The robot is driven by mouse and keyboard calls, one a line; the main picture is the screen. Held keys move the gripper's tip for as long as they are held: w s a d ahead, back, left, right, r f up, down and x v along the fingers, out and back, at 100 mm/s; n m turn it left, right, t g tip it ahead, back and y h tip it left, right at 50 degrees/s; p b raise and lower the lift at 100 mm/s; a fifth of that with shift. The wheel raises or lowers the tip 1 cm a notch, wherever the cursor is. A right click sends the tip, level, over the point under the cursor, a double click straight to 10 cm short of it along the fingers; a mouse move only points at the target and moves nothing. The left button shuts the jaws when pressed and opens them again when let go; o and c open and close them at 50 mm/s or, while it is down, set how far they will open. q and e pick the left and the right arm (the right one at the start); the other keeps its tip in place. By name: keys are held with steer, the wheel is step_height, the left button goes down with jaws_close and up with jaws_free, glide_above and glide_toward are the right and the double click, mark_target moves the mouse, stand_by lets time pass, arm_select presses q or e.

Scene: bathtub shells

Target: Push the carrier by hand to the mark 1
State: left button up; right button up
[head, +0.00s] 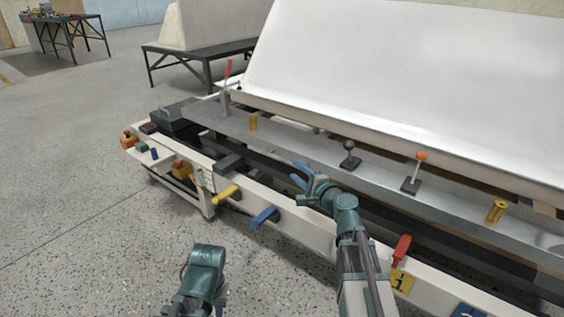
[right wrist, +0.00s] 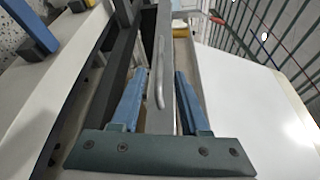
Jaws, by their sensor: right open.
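The mark 1 is a yellow plate with a black "1" (head: 401,281) on the front of the white rail (head: 330,246), near a red lever. A long grey metal beam (head: 310,148) lies along the machine in front of the white shell; I cannot tell for sure which part is the carrier. My right gripper (head: 303,176) is open over the front of the machine. In the right wrist view, a light grey bent handle (right wrist: 159,77) shows between its blue fingers, apart from both. My left arm shows at the bottom, its gripper out of view.
The white tub shell (head: 410,75) fills the right back. Yellow (head: 226,193) and blue (head: 263,217) levers stick out from the front rail.

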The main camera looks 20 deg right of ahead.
mark_target(282, 159)
steer(key=x, duration=0.9)
steer(key=shift+w+a+b, duration=0.1)
steer(key=shift+w+b, duration=0.15)
steer(key=shift+b, duration=0.05)
jaws_close()
stand_by(1.0)
